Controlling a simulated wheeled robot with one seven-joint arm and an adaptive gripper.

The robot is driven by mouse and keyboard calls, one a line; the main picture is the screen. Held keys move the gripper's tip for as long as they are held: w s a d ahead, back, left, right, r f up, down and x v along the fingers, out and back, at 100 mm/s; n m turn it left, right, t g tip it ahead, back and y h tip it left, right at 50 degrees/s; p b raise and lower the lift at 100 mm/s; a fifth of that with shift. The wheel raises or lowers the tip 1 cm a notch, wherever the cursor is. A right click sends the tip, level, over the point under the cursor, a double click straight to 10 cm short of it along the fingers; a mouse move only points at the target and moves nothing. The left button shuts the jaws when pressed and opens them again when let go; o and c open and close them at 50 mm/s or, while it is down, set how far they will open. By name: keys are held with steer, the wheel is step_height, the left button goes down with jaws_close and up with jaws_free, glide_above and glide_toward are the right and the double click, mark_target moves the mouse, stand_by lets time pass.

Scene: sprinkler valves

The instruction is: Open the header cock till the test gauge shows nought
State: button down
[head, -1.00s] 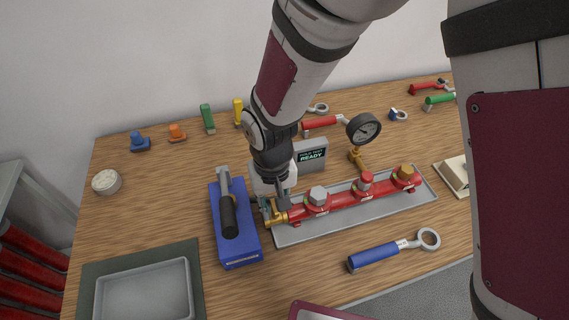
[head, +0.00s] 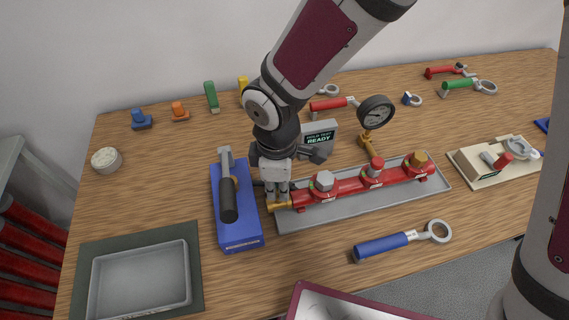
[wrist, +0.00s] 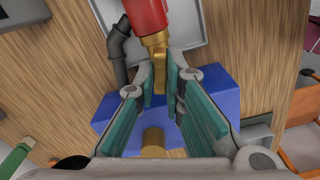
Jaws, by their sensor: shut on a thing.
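The red header pipe (head: 340,189) lies in a grey tray (head: 300,220) with a brass cock (head: 280,205) at its left end. In the wrist view, my gripper (wrist: 162,82) is shut on the cock's brass lever (wrist: 160,68), with a teal-padded finger on each side. In the head view, my gripper (head: 277,192) comes down on the cock from above and hides most of it. The test gauge (head: 376,112) is a black-rimmed dial on a brass stem behind the header; its needle is too small to read.
A grey box (head: 319,134) behind the header shows "READY". A blue block (head: 236,228) with a black-handled tool (head: 228,197) stands close left of my gripper. A blue-handled wrench (head: 385,246) lies in front. A shallow grey tray (head: 140,281) sits front left.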

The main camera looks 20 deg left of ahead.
mark_target(278, 189)
steer(key=shift+n, duration=1)
steer(key=c, duration=2.1)
jaws_free()
steer(key=shift+n, duration=0.6)
steer(key=o, duration=0.4)
step_height(278, 189, up, 6)
steer(key=p, duration=0.4)
steer(key=shift+s+r, duration=0.1)
steer(key=shift+s, duration=0.05)
steer(key=shift+r+p, duration=0.45)
steer(key=shift+p, duration=0.05)
